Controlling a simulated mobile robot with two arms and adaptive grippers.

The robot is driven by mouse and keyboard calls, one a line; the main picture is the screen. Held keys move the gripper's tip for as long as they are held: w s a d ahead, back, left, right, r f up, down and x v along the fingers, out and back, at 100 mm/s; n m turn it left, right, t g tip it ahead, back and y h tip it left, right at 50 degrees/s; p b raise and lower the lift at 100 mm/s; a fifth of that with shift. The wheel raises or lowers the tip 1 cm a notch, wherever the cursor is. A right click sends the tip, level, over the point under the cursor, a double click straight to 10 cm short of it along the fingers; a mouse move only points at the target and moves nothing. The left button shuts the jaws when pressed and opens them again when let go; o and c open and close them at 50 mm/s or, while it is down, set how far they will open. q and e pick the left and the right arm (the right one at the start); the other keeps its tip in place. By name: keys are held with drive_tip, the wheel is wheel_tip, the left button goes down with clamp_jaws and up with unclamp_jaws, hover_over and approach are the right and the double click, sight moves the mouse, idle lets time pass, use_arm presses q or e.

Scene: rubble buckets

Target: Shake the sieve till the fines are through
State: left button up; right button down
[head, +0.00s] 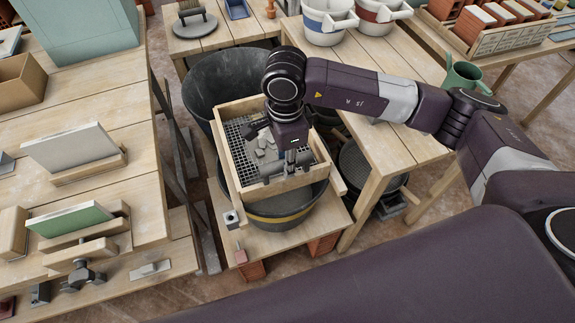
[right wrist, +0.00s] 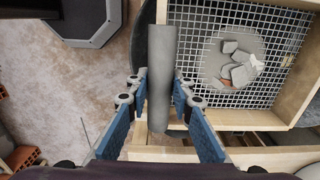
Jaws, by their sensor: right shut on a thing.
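The sieve (head: 224,155) is a square wooden frame with a wire mesh, set over a dark bucket (head: 285,218) with a yellow band. Several grey lumps (head: 262,148) lie on the mesh; in the right wrist view these lumps (right wrist: 238,66) include a reddish piece, and the mesh around them looks bare. My right gripper (head: 294,160) is over the sieve's near right part, shut on a grey round bar (right wrist: 162,75), apparently the sieve's handle. Its blue-padded fingers flank the bar. The bucket's contents are hidden. My left gripper is not in view.
A large black tub (head: 205,90) stands behind the sieve. A wooden table (head: 110,190) with boards and tools is close on the left. White buckets (head: 325,22) stand at the back.

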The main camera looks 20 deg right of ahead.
drive_tip(key=shift+s, duration=2.25)
unclamp_jaws()
wheel_tip(320, 180, up, 8)
drive_tip(key=p, duration=0.3)
